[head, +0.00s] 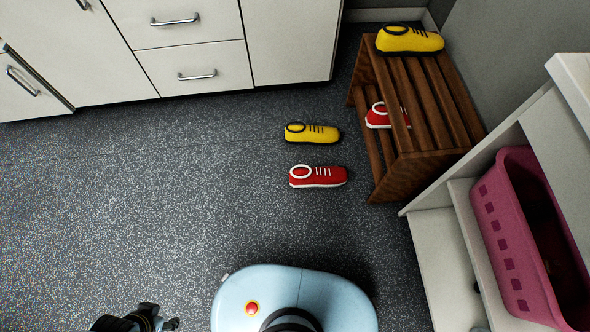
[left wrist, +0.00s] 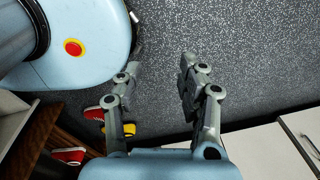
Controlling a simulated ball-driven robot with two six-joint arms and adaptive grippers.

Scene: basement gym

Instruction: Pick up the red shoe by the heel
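A red shoe (head: 318,178) with a white collar, white laces and white sole sits upright on the speckled grey floor, heel to the left and toe toward the wooden rack. It is partly hidden behind a finger in the left wrist view (left wrist: 94,113). A second red shoe (head: 378,117) is inside the rack, partly hidden by its slats. My left gripper (head: 161,317) is at the bottom left of the head view, well short of the shoes. Its fingers are spread and empty in the left wrist view (left wrist: 159,66). My right gripper is not in view.
A yellow shoe (head: 312,134) lies just beyond the floor red shoe; another yellow shoe (head: 409,40) is on top of the wooden rack (head: 421,168). A pink basket (head: 492,214) sits on white shelving at right. White cabinets (head: 190,47) line the back. The left floor is clear.

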